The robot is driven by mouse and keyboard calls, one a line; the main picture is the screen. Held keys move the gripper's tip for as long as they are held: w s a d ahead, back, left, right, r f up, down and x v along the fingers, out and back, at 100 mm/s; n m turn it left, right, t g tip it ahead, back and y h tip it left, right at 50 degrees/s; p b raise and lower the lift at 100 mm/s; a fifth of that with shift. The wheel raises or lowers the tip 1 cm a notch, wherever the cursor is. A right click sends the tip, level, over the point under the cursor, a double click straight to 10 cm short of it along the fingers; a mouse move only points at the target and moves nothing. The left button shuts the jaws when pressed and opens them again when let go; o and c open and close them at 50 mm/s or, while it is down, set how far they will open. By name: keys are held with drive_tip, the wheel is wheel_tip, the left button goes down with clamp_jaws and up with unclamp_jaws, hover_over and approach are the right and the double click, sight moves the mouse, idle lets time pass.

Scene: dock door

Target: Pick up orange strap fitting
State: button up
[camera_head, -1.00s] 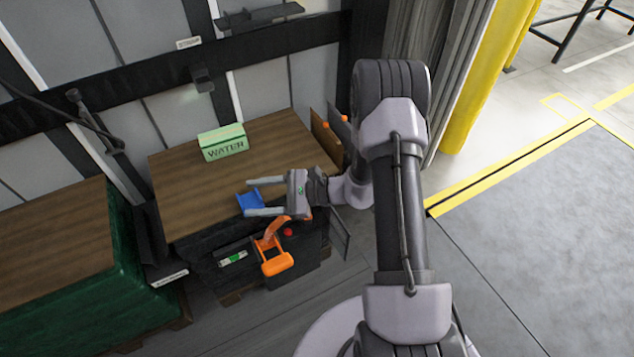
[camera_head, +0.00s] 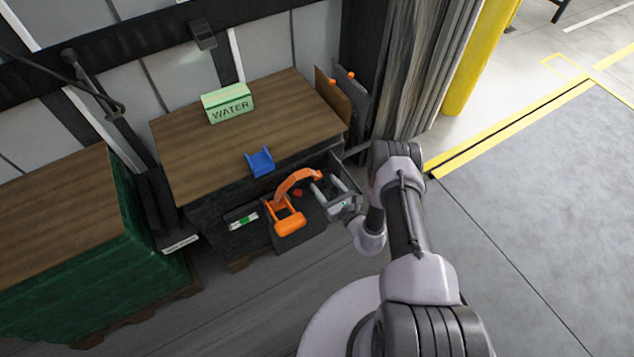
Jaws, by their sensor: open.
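The orange strap fitting (camera_head: 288,222) is a squarish loop with a curved orange piece rising from it toward the upper right. It lies over the dark open drawer at the front of the wooden-topped cabinet. My gripper (camera_head: 323,182) is open and empty, just right of the curved piece, over the drawer's right part. Its two pale fingers point up and left. The left finger is close to the orange piece; I cannot tell whether they touch.
A small red object (camera_head: 298,193) lies beside the fitting, and a green-and-white item (camera_head: 243,221) lies to its left. A blue holder (camera_head: 261,161) sits at the wooden top's front edge. A green WATER box (camera_head: 227,103) stands farther back. Brown and grey panels stand at the right.

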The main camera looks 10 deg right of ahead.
sight(319, 178)
drive_tip(key=x, duration=0.1)
drive_tip(key=b+x, duration=0.1)
drive_tip(key=x, duration=0.1)
drive_tip(key=b+x, duration=0.1)
drive_tip(key=shift+w+a+f, duration=0.1)
drive_tip(key=shift+w+f, duration=0.2)
drive_tip(key=shift+f, duration=0.1)
clamp_jaws()
drive_tip(key=shift+r, duration=0.15)
